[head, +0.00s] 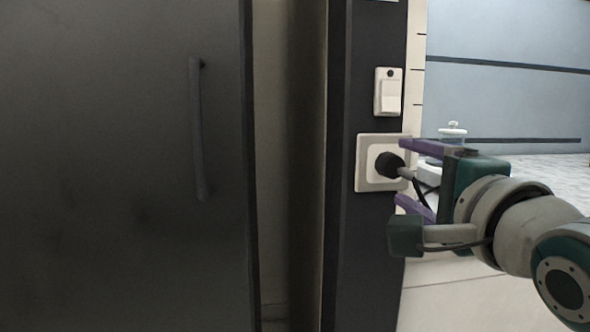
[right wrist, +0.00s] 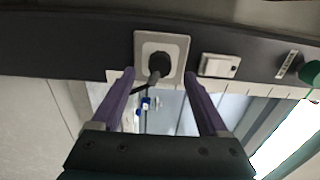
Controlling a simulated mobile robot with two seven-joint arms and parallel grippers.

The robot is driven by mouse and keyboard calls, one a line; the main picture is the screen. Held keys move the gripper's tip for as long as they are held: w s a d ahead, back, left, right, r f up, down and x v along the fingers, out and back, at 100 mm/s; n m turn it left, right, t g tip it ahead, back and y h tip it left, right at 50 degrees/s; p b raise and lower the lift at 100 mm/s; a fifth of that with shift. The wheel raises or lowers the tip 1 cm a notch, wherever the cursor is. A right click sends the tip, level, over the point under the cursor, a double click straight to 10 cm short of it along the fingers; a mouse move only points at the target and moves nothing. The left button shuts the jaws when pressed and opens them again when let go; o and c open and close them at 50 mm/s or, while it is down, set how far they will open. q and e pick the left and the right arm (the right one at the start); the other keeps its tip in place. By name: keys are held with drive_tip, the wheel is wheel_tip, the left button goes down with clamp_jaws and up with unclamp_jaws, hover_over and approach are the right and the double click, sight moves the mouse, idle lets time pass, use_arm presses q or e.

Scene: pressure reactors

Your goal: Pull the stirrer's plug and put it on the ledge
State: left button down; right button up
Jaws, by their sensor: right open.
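The black plug (head: 388,164) sits in a white wall socket (head: 364,181) on a dark upright panel. Its cord runs off to the right, behind my right gripper's fingers. My right gripper (head: 402,173) is open, with its purple fingers to the right of the plug, one above and one below its level. In the right wrist view the plug (right wrist: 158,65) shows between the two fingertips, with no finger seen closed on it. The stirrer and the ledge cannot be made out for certain. My left gripper is out of view.
A white switch (head: 388,92) is just above the socket on the same panel. A large dark door (head: 110,170) with a vertical handle (head: 197,130) fills the left. A white lidded object (head: 453,130) stands behind my right gripper.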

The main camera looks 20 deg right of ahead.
sight(395, 167)
drive_tip(key=shift+x, duration=2.1)
drive_tip(key=shift+p, duration=0.4)
drive_tip(key=shift+p, duration=0.35)
drive_tip(key=shift+c, duration=0.4)
drive_tip(key=c, duration=0.7)
clamp_jaws()
